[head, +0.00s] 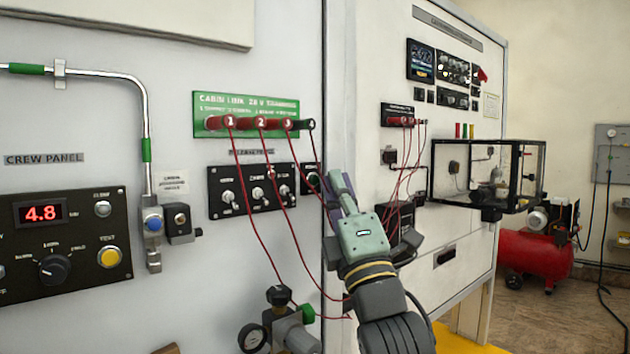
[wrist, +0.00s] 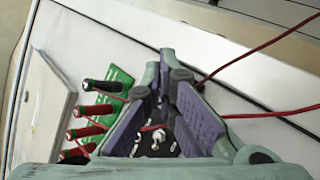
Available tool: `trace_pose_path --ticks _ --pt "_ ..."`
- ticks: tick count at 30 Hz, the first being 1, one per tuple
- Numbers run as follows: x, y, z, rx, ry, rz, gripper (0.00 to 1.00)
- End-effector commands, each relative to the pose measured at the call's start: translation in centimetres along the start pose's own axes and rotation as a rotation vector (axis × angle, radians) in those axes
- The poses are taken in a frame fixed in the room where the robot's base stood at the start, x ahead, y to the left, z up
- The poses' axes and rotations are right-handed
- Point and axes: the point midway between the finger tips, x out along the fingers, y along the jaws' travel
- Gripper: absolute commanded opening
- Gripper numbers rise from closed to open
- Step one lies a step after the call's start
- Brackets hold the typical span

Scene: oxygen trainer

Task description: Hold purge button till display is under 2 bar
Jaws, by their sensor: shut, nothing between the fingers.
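The display (head: 43,212) on the crew panel at the left reads 4.8 in red digits. The panel also has a yellow button marked TEST (head: 109,257), a rotary knob (head: 54,269) and a small grey button (head: 102,208). I cannot make out which control is the purge button; a small black plate (head: 311,178) with a round control sits right of the switch panel, its label unreadable. My gripper (head: 340,182) is shut and empty, just right of this plate and partly in front of the cabinet seam. Its fingers converge in the wrist view (wrist: 166,82).
The switch panel (head: 252,190) hangs under a green plate (head: 246,113) with numbered plugs. Red cables (head: 251,208) droop close beside my gripper. A gauge (head: 252,338) and valve stand below. A clear box (head: 510,165) juts out at right, near a red compressor (head: 535,257).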

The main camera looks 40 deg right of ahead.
Motion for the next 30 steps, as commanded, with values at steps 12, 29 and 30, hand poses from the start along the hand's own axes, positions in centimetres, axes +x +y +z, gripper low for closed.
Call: trace_pose_path --ticks 12,29,30 --pt "0.00 0.00 0.00 0.000 0.000 0.000 0.00" --pt "0.60 -0.42 -0.46 0.000 0.000 0.000 0.00" --pt "0.60 -0.42 -0.46 0.000 0.000 0.000 0.00"
